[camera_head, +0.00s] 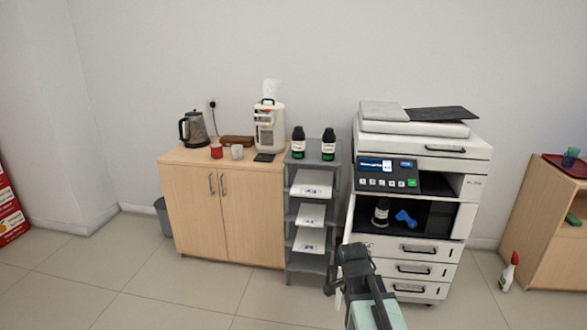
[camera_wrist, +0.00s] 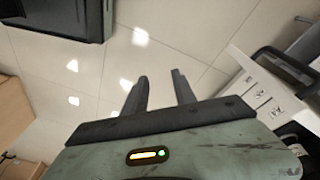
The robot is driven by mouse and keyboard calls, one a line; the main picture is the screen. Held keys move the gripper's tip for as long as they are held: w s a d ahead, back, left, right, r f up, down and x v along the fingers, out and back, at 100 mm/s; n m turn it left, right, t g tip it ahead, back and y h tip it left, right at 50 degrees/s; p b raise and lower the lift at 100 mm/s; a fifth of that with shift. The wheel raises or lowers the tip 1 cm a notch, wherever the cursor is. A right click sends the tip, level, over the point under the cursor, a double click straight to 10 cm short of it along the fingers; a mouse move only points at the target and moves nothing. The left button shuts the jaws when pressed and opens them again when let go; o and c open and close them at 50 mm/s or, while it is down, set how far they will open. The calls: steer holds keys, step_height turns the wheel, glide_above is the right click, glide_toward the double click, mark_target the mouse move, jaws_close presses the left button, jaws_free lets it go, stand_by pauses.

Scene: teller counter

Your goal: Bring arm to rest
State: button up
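My gripper (camera_wrist: 160,85) shows in the wrist view with its two dark fingers apart and nothing between them. Pale floor tiles lie beyond the fingertips. In the head view my arm rises from the bottom edge, and my gripper (camera_head: 342,285) is in front of the lower drawers of the copier (camera_head: 425,160), overlapping them in the picture. Whether it touches the copier cannot be told.
A grey shelf rack (camera_head: 309,262) with bottles and paper stands left of the copier. A wooden cabinet (camera_head: 215,205) holds a kettle (camera_head: 194,129) and a dispenser (camera_head: 269,128). A spray bottle (camera_head: 509,272) stands on the floor at right. Floor at left front is clear.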

steer(key=s+a+n+y, duration=0.2)
steer(key=s+a+n, duration=0.1)
steer(key=n, duration=0.9)
step_height(320, 180, up, 12)
steer(key=p, duration=1.2)
steer(key=shift+s+n+p, duration=0.15)
steer(key=shift+n+p, duration=0.15)
steer(key=shift+d, duration=0.1)
